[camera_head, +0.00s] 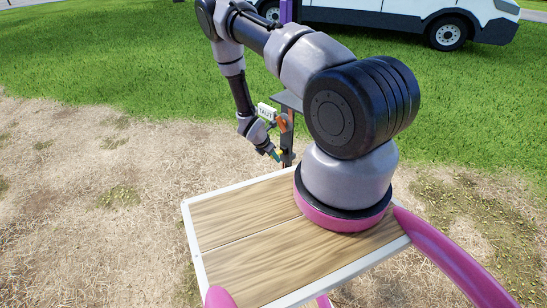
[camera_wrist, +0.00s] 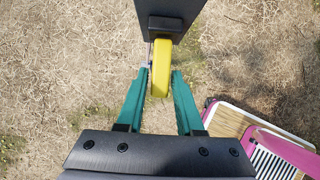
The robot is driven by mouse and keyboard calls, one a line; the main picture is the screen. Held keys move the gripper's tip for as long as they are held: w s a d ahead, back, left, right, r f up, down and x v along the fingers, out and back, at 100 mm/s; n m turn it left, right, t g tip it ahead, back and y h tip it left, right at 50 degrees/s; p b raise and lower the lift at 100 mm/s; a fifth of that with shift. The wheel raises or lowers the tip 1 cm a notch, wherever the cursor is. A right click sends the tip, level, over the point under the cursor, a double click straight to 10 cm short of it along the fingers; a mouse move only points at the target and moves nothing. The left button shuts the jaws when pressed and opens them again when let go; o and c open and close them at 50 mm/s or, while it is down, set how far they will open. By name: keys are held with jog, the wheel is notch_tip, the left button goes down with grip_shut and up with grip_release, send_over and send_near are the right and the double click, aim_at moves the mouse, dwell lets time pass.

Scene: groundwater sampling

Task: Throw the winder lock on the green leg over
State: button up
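The winder lock shows in the wrist view as a yellow lever (camera_wrist: 162,68) on the end of a dark block (camera_wrist: 169,14). My gripper (camera_wrist: 161,76) has teal fingers, one on each side of the lever. They stand apart, with narrow gaps seeming to show beside the lever; firm contact is not visible. In the head view my gripper (camera_head: 277,155) is low beside a dark upright post (camera_head: 287,135), with a bit of yellow at its fingers. I cannot make out a green leg.
A small white lettered sign (camera_head: 266,112) and an orange part (camera_head: 282,122) are by the post. A purple upright (camera_head: 286,10) and a white van (camera_head: 400,15) stand behind. Dry ground (camera_head: 90,220) lies open to the left, with grass (camera_head: 110,55) beyond.

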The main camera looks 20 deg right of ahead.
jog(key=shift+o, duration=0.6)
jog(key=v, duration=1)
jog(key=shift+a+r, duration=0.2)
jog(key=shift+r, duration=0.1)
notch_tip(320, 180, up, 33)
jog(key=d+m+t, duration=0.1)
jog(key=d+m, duration=0.1)
jog(key=m, duration=1.2)
jog(key=s+a+r+m+t+y, duration=0.2)
jog(key=s+a+r+m, duration=0.3)
jog(key=s+r, duration=0.6)
jog(key=s+a+r+m+t+y, duration=0.2)
jog(key=s+a+r+m+y, duration=0.3)
jog(key=s+r, duration=0.6)
jog(key=shift+s+m+y, duration=0.3)
jog(key=shift+s+m, duration=0.8)
jog(key=shift+r, duration=0.1)
